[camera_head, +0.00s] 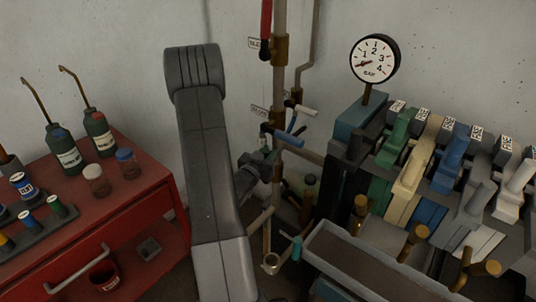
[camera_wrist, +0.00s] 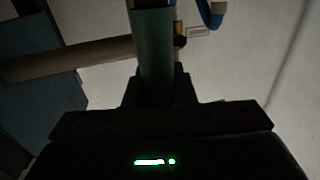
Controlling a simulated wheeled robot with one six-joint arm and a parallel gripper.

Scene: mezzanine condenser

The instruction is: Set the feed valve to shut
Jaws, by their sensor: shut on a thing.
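A tag (camera_head: 258,110) beside the pipe is too small to read, so I cannot tell which lever is the feed valve. My gripper (camera_head: 266,160) is at the lower part of the stand, partly hidden by my arm. In the wrist view my gripper (camera_wrist: 155,90) is shut on a dark green handle (camera_wrist: 152,45), which extends up from the jaws. Part of a blue lever (camera_wrist: 213,12) shows beyond it.
A red cabinet (camera_head: 140,200) with bottles and jars stands at the left. A dial gauge (camera_head: 375,58) and a bank of coloured levers (camera_head: 445,160) stand at the right. A grey trough (camera_head: 360,262) lies in front. Pipes crowd the space around my gripper.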

